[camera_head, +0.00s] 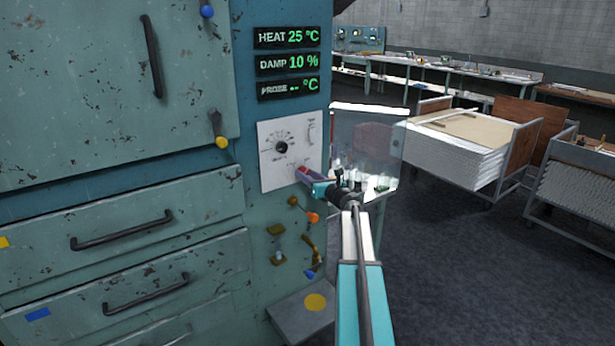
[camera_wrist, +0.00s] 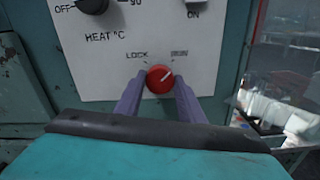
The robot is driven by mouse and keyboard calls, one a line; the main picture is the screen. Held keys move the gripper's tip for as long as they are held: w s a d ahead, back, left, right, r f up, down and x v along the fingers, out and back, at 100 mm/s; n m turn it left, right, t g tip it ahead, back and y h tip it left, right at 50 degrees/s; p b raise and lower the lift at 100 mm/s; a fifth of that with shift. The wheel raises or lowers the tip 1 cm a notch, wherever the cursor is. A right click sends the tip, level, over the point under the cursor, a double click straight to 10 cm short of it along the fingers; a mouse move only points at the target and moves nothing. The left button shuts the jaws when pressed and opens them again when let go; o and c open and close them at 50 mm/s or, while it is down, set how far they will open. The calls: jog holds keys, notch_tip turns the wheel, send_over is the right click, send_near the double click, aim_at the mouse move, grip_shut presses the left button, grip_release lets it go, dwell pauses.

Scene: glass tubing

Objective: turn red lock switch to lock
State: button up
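The red lock switch (camera_wrist: 160,78) is a round knob on the white control panel, low in the wrist view, under the printed words LOCK on its left and a blurred word on its right. Its white pointer line slants to the upper right, away from LOCK. My gripper (camera_wrist: 161,84) has one purple finger on each side of the knob, and both fingers appear to touch it. In the head view my gripper (camera_head: 309,177) is at the lower right part of the white panel (camera_head: 270,150), and its fingers largely hide the switch.
A black heat dial (camera_head: 281,147) sits above on the same panel, below green displays (camera_head: 288,63). Several coloured knobs (camera_head: 313,217) and a ledge (camera_head: 290,318) with a yellow disc lie below. Drawers are at left; carts (camera_head: 470,150) stand beyond open floor at right.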

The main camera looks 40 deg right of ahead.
jog(key=shift+n+b, duration=0.4)
jog(key=shift+b, duration=0.2)
jog(key=n+b, duration=1.7)
jog(key=b, duration=0.4)
jog(key=shift+a+f+b, duration=0.1)
jog(key=shift+b, duration=0.3)
jog(key=o, duration=1)
jog(key=shift+o, duration=0.2)
